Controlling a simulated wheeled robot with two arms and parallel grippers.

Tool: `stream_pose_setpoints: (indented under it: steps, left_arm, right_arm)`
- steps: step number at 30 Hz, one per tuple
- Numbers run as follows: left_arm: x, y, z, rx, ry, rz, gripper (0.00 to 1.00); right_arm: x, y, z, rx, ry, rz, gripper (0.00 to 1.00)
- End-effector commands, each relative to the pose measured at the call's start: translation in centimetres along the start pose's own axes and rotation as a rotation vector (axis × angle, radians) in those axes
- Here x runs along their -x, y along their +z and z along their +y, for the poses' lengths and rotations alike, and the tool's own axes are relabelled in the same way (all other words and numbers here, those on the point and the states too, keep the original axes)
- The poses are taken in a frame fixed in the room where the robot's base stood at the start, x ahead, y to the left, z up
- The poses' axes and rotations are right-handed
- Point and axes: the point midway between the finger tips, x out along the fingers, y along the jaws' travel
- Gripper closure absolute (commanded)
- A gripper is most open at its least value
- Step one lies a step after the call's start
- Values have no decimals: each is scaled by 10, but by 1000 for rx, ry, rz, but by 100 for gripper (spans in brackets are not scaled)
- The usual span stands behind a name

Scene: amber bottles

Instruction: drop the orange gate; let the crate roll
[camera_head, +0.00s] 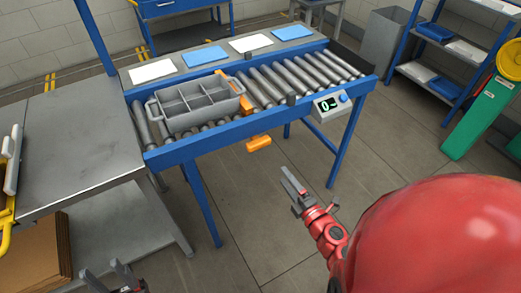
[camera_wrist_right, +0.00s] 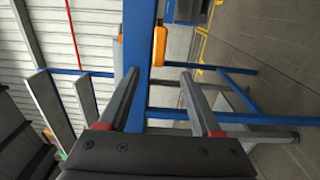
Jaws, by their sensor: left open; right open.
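The grey divided crate (camera_head: 207,115) sits on the left part of the roller conveyor (camera_head: 305,70). The orange gate (camera_head: 239,91) stands up across the rollers at the crate's right end. Its orange handle (camera_head: 258,144) sticks out below the front blue rail, and it also shows in the right wrist view (camera_wrist_right: 159,46). My right gripper (camera_head: 291,183) is open and empty, in front of the conveyor and apart from the handle. In its wrist view the fingers (camera_wrist_right: 159,74) are apart with the handle beyond them. My left gripper (camera_head: 113,278) is open at the bottom edge, partly cut off.
A small display box (camera_head: 331,102) is on the front rail, right of the handle. A grey table (camera_head: 80,135) adjoins the conveyor at left. White and blue sheets lie on the ledge behind the rollers. The rollers right of the gate are clear.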

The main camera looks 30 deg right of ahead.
Motion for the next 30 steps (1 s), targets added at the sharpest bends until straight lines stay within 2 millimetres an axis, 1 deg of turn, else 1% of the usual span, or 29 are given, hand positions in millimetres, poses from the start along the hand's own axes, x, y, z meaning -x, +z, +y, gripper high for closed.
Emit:
stream_pose_setpoints:
  steps: [1,5,6,12,15,18,21,24,30]
  left_arm:
    - [-3,0,0,0,0,0,50]
    - [-8,-2,0,0,0,0,50]
    - [-10,-2,0,0,0,0,50]
    - [-17,-3,-1,0,0,0,50]
    - [-19,-3,-1,0,0,0,50]
    - [-20,-4,-1,0,0,0,50]
    - [-20,-3,-1,0,0,0,50]
    - [-20,-3,-1,0,0,0,50]
    - [-20,-3,-1,0,0,0,50]
  right_arm:
    - [-9,-1,3,-1,3,5,35]
    - [-38,-2,4,-3,2,5,35]
    - [-48,-3,5,-4,5,8,35]
    - [-96,-2,4,-7,5,4,35]
    - [-118,-2,4,-6,5,2,35]
    - [-135,-3,2,-7,2,4,35]
    - [-148,-2,2,-8,3,2,35]
    - [-155,-2,1,-5,2,3,35]
    - [-160,-3,0,-6,1,5,35]
